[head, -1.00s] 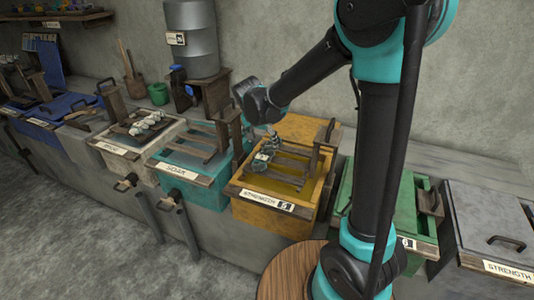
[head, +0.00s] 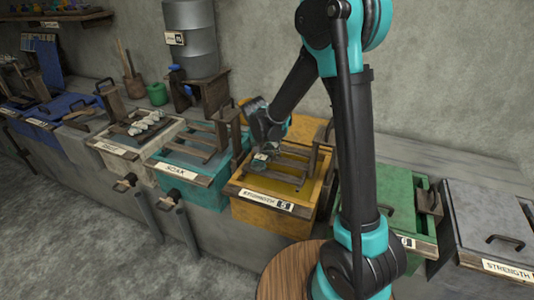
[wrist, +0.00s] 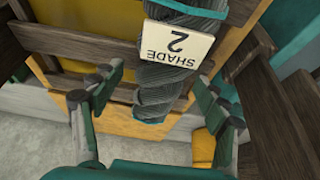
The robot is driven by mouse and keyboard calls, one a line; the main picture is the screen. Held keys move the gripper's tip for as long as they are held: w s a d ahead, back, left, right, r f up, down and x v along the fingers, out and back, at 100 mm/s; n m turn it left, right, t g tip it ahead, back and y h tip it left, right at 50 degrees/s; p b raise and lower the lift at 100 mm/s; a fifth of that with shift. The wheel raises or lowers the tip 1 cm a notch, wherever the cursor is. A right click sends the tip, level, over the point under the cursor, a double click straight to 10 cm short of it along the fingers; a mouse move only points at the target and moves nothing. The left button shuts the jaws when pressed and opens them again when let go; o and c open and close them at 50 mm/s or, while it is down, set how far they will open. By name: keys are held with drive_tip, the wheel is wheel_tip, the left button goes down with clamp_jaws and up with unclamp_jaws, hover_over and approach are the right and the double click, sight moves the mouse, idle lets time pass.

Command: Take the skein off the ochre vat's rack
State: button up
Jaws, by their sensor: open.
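The ochre vat (head: 270,217) stands mid-picture in the head view, with a wooden rack (head: 292,164) across its top. In the wrist view a dark grey twisted skein (wrist: 164,92) with teal ties hangs in front of the rack bars. A cream tag (wrist: 176,46) reading "SHADE 2" is on it. My gripper (wrist: 160,80) is open, with one finger on each side of the skein and a visible gap on the left. In the head view my gripper (head: 263,155) is low over the rack's left part and largely hides the skein.
The teal soak vat (head: 190,190) stands close on the left, its wooden rack upright (head: 230,130) near my wrist. Beyond it a white vat (head: 112,158) holds pale skeins (head: 150,122). A green vat (head: 405,210) stands right. Bars and an upright crowd the gripper.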

drive_tip(key=shift+c, duration=0.5)
drive_tip(key=c, duration=1.4)
drive_tip(key=shift+o, duration=0.2)
drive_tip(key=shift+r, duration=0.15)
